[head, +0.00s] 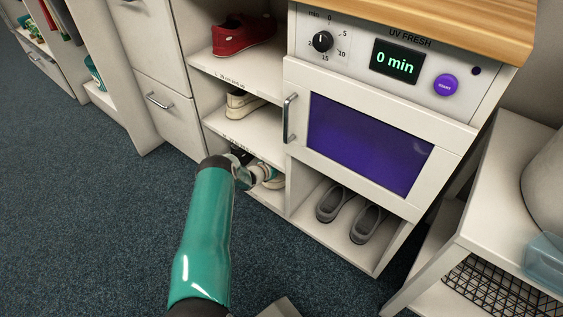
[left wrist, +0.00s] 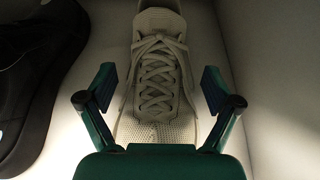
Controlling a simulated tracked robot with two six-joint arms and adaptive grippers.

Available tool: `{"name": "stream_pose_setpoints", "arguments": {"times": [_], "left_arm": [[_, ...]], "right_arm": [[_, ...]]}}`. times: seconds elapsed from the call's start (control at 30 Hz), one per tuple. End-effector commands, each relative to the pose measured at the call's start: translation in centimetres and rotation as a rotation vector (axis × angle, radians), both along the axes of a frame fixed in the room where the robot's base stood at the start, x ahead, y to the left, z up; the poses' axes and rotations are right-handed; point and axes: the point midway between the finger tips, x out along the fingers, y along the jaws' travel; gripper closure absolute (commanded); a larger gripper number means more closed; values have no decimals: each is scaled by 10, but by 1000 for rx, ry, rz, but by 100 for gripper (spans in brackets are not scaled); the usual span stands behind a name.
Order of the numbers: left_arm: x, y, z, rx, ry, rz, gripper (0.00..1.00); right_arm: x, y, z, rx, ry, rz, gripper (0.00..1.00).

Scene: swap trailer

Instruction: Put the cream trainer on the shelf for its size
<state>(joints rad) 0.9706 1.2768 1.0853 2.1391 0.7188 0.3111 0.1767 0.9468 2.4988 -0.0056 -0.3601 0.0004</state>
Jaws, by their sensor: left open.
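In the left wrist view, a cream lace-up trainer (left wrist: 160,60) lies lengthwise between the fingers of my left gripper (left wrist: 160,90). The fingers are open, one on each side of the laces, with the shoe between them. In the head view my left gripper (head: 245,168) reaches into the bottom compartment of the shelf unit. A light shoe there (head: 268,179) is partly hidden by it. Another cream shoe (head: 242,104) sits on the middle shelf (head: 255,123). Small labels run along the shelf edges, too small to read. My right gripper is not in view.
A black shoe (left wrist: 40,75) lies left of the trainer in the wrist view. A red shoe (head: 243,36) is on the top shelf. Grey shoes (head: 352,214) stand under the closed UV cabinet (head: 365,142), which reads 0 min. A white rack (head: 500,215) is at right. Carpet is clear at left.

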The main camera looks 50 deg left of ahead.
Motion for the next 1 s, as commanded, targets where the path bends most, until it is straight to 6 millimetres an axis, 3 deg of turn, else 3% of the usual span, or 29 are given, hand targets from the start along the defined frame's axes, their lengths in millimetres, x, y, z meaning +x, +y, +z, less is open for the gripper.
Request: {"name": "stream_pose_setpoints", "arguments": {"times": [0.17, 0.47, 0.7, 1.0], "left_arm": [[-11, -1, 9, -2, 1, 3, 10], [-73, -15, 9, -4, 3, 6, 10], [-114, -25, 6, -3, 1, 5, 10], [-129, -29, 4, -1, 0, 4, 10]], "right_arm": [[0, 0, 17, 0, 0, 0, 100], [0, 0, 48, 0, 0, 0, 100], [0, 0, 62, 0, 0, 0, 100], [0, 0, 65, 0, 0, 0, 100]]}}
